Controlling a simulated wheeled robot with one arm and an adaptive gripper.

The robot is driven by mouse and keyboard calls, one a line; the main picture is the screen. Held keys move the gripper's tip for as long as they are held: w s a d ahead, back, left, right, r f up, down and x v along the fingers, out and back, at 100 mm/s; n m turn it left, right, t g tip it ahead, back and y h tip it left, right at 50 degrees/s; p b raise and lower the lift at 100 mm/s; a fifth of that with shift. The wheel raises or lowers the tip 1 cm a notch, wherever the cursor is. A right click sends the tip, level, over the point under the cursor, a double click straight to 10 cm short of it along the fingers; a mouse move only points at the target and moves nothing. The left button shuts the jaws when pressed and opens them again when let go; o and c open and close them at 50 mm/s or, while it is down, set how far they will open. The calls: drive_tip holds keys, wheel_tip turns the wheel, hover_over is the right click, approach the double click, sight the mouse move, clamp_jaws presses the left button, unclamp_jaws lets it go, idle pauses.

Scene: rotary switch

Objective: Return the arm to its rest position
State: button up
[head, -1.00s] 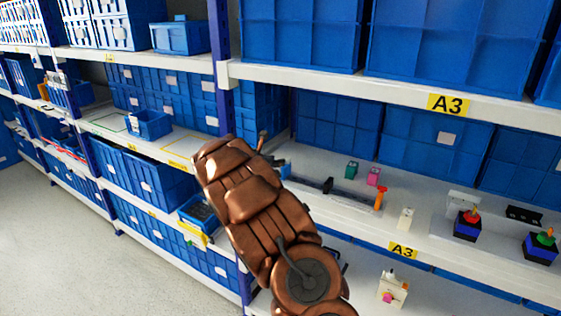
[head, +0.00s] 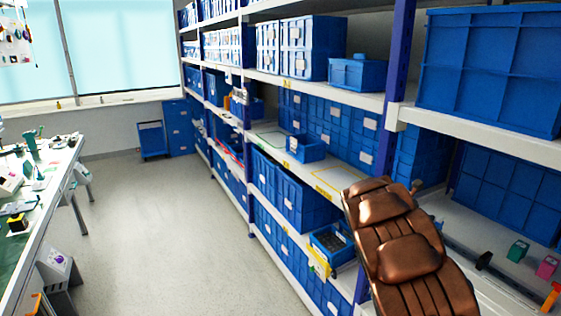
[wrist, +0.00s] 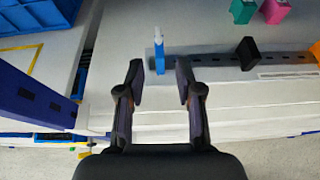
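My brown arm (head: 405,245) shows in the head view at the lower right, reaching up in front of the shelf rack. My gripper (wrist: 160,80) is open in the wrist view, with its two fingers apart and nothing held between them. A thin blue upright piece (wrist: 159,55) stands on a dark rail just beyond the fingertips, in line with the gap. I cannot tell how far it is from the fingers. In the head view the gripper is mostly hidden by the arm.
The rail (wrist: 225,66) lies along a white shelf and carries a black piece (wrist: 248,53). Teal (head: 517,250) and pink (head: 547,266) blocks stand behind it. A blue rack post (head: 396,70) rises close to the arm. Clear floor (head: 170,220) lies left, before a workbench (head: 45,180).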

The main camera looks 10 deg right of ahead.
drive_tip(key=s+a+r+m+g+y, duration=0.2)
drive_tip(key=s+a+m, duration=0.35)
drive_tip(key=s, duration=0.45)
drive_tip(key=s+a+r+m+g+y, duration=0.1)
drive_tip(key=s+a+r+m+g, duration=0.15)
drive_tip(key=s+a+m, duration=0.55)
drive_tip(key=s+a+f+m+y, duration=0.3)
drive_tip(key=s+a+y, duration=0.2)
drive_tip(key=s+a, duration=0.8)
drive_tip(key=s+a+f+m+y+b, duration=0.1)
drive_tip(key=s+a+f+m+y, duration=0.2)
drive_tip(key=s+a, duration=1.1)
drive_tip(key=shift+s+f+m+g+y, duration=0.15)
drive_tip(key=shift+m+g+y, duration=0.3)
drive_tip(key=shift+m+y, duration=0.4)
